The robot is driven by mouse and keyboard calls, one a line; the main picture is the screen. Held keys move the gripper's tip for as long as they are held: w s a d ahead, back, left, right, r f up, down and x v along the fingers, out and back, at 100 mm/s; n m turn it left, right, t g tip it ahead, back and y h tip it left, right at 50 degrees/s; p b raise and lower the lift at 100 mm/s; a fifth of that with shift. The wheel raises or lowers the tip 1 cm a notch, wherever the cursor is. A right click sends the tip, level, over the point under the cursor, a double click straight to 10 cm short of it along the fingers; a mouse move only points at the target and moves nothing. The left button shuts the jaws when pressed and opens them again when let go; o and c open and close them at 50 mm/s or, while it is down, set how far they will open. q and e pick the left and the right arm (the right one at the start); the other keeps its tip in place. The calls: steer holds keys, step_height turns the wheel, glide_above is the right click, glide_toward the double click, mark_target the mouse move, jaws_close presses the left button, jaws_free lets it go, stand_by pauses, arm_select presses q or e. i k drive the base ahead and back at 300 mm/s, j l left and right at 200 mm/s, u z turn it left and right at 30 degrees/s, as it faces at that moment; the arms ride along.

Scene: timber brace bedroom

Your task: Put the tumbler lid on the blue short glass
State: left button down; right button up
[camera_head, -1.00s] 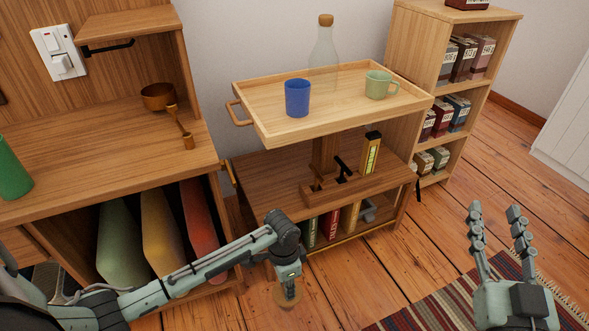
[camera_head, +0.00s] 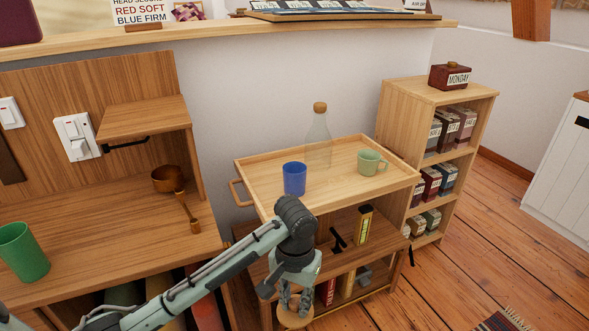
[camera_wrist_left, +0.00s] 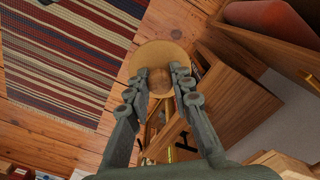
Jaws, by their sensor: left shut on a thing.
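The blue short glass (camera_head: 294,179) stands upright on the wooden tray top of the trolley (camera_head: 258,165), near its left front part. My left gripper (camera_head: 294,302) is lower and in front of the trolley. It is shut on a round, light-brown wooden lid (camera_head: 296,318), held below the fingertips. In the left wrist view the lid (camera_wrist_left: 158,55) shows as a disc between the tips of my left gripper (camera_wrist_left: 158,78), with floor beneath. The lid and the glass are well apart. My right gripper is out of the head view.
A corked clear bottle (camera_head: 318,140) and a green mug (camera_head: 371,162) stand on the tray, behind and right of the glass. A desk (camera_head: 90,235) with a green cup (camera_head: 22,252) is at left. A shelf unit (camera_head: 398,110) stands at right.

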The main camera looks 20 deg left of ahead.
mark_target(294, 171)
steer(key=i+l+u, duration=0.35)
steer(key=l, duration=0.25)
steer(key=i+l+u, duration=0.35)
steer(key=i+l, duration=0.15)
steer(key=l, duration=0.25)
steer(key=i+l+u, duration=0.2)
steer(key=l, duration=0.2)
steer(key=l+u, duration=0.15)
steer(key=l, duration=0.25)
steer(key=i, duration=0.05)
